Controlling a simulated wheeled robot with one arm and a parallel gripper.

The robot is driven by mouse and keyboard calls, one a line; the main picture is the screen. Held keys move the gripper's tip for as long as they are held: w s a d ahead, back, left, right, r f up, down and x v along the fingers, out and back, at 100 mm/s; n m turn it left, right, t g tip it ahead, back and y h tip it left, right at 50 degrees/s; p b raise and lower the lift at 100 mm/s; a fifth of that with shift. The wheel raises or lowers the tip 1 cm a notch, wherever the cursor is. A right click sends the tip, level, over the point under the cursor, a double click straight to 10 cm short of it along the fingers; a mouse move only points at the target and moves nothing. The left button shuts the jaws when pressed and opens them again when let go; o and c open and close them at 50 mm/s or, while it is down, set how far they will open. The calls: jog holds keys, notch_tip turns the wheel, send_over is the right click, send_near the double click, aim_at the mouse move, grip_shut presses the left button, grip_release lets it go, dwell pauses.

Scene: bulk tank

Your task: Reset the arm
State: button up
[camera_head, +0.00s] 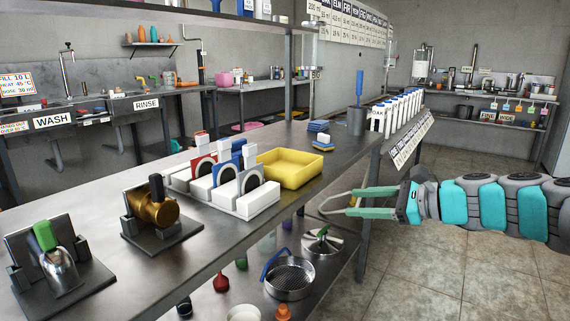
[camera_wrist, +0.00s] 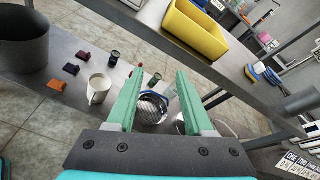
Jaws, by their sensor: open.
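My gripper (camera_head: 345,202) reaches in from the right in the head view, at the end of my teal and grey arm. Its two green fingers are spread apart with nothing between them. It hangs in the air beside the right edge of the steel table (camera_head: 340,163), below the level of the tabletop. In the wrist view the open fingers (camera_wrist: 157,85) point toward the lower shelf, with a round steel strainer (camera_wrist: 152,106) partly hidden between and behind them.
A yellow tray (camera_head: 290,180) and a white rack (camera_head: 250,207) stand on the table. The lower shelf holds a blue-handled strainer (camera_head: 289,278) and a mug (camera_wrist: 99,89). A table leg (camera_head: 362,250) stands close to the gripper. The tiled floor (camera_head: 440,270) below the arm looks clear.

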jog(key=s+a+f+n+g+h, duration=0.25)
jog(key=s+a+f+n, duration=0.3)
jog(key=s, duration=0.35)
jog(key=s+a+f+n+g+h, duration=0.2)
jog(key=s+a+f+n+g, duration=0.3)
jog(key=s, duration=0.3)
jog(key=s+d+f+n+g+h, duration=0.1)
jog(key=s+d+f+n+h, duration=0.2)
jog(key=s, duration=0.7)
jog(key=s+d+f+n+g+h, duration=0.1)
jog(key=s+d+f+n+h, duration=0.3)
jog(key=s+d+f+n, duration=0.2)
jog(key=s+f, duration=0.2)
jog(key=s, duration=0.1)
jog(key=shift+s+d+g, duration=0.2)
jog(key=shift+s+g, duration=0.15)
jog(key=shift+h, duration=0.25)
